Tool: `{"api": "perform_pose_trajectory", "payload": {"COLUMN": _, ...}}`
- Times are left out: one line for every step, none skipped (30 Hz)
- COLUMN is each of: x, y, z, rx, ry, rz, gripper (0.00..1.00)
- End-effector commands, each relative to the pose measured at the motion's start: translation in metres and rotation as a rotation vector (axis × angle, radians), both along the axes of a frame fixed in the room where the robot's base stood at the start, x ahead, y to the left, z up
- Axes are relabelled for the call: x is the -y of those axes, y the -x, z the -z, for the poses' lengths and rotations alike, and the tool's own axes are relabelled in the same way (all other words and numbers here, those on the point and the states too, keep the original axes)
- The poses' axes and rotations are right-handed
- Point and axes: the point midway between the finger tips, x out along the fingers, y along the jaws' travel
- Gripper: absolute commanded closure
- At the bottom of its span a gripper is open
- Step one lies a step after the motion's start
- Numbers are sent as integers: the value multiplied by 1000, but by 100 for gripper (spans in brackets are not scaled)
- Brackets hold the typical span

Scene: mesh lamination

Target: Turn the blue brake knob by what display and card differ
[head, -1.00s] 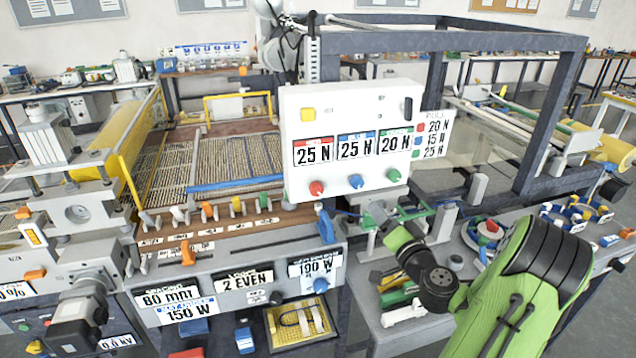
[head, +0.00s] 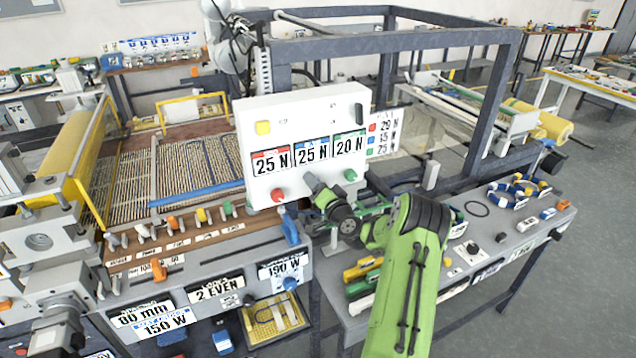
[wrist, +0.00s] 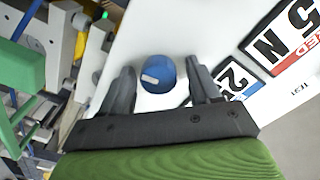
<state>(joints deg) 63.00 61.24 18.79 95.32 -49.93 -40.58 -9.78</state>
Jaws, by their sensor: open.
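The white control panel (head: 255,125) shows three displays: red 25 N (head: 269,163), blue 25 N (head: 312,151) and green 20 N (head: 349,146). The card (head: 383,122) on its right side lists red 20 N, blue 15 N and green 25 N; its print is slightly blurred now. The blue knob (wrist: 157,75) shows in the wrist view, with a pale mark on its face. My gripper (wrist: 160,66) is open, a finger on either side of the knob, with gaps visible. In the head view my gripper (head: 311,181) hides the blue knob.
The red knob (head: 278,195) is left of my gripper and the green knob (head: 350,175) is right of it. Below is a bench with coloured levers (head: 172,222).

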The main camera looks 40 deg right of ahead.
Motion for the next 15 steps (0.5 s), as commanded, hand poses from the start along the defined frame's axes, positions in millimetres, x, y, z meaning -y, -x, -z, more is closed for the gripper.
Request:
{"api": "perform_pose_trajectory", "payload": {"x": 0, "y": 0, "z": 1, "rx": 0, "ry": 0, "rz": 0, "gripper": 38}}
{"api": "perform_pose_trajectory", "payload": {"x": 0, "y": 0, "z": 1, "rx": 0, "ry": 0, "rz": 0, "gripper": 38}}
{"api": "perform_pose_trajectory", "payload": {"x": 0, "y": 0, "z": 1, "rx": 0, "ry": 0, "rz": 0, "gripper": 38}}
{"api": "perform_pose_trajectory", "payload": {"x": 0, "y": 0, "z": 1, "rx": 0, "ry": 0, "rz": 0, "gripper": 43}}
{"api": "perform_pose_trajectory", "payload": {"x": 0, "y": 0, "z": 1, "rx": 0, "ry": 0, "rz": 0, "gripper": 47}}
{"api": "perform_pose_trajectory", "payload": {"x": 0, "y": 0, "z": 1, "rx": 0, "ry": 0, "rz": 0, "gripper": 53}}
{"api": "perform_pose_trajectory", "payload": {"x": 0, "y": 0, "z": 1, "rx": 0, "ry": 0, "rz": 0, "gripper": 58}}
{"api": "perform_pose_trajectory", "payload": {"x": 0, "y": 0, "z": 1, "rx": 0, "ry": 0, "rz": 0, "gripper": 63}}
{"api": "perform_pose_trajectory", "payload": {"x": 0, "y": 0, "z": 1, "rx": 0, "ry": 0, "rz": 0, "gripper": 69}}
{"api": "perform_pose_trajectory", "payload": {"x": 0, "y": 0, "z": 1, "rx": 0, "ry": 0, "rz": 0, "gripper": 73}}
{"api": "perform_pose_trajectory", "payload": {"x": 0, "y": 0, "z": 1, "rx": 0, "ry": 0, "rz": 0, "gripper": 78}}
{"api": "perform_pose_trajectory", "payload": {"x": 0, "y": 0, "z": 1, "rx": 0, "ry": 0, "rz": 0, "gripper": 84}}
{"api": "perform_pose_trajectory", "payload": {"x": 0, "y": 1, "z": 1, "rx": 0, "ry": 0, "rz": 0, "gripper": 89}}
{"api": "perform_pose_trajectory", "payload": {"x": 0, "y": 1, "z": 1, "rx": 0, "ry": 1, "rz": 1, "gripper": 93}}
{"api": "perform_pose_trajectory", "payload": {"x": 0, "y": 1, "z": 1, "rx": 1, "ry": 1, "rz": 0, "gripper": 94}}
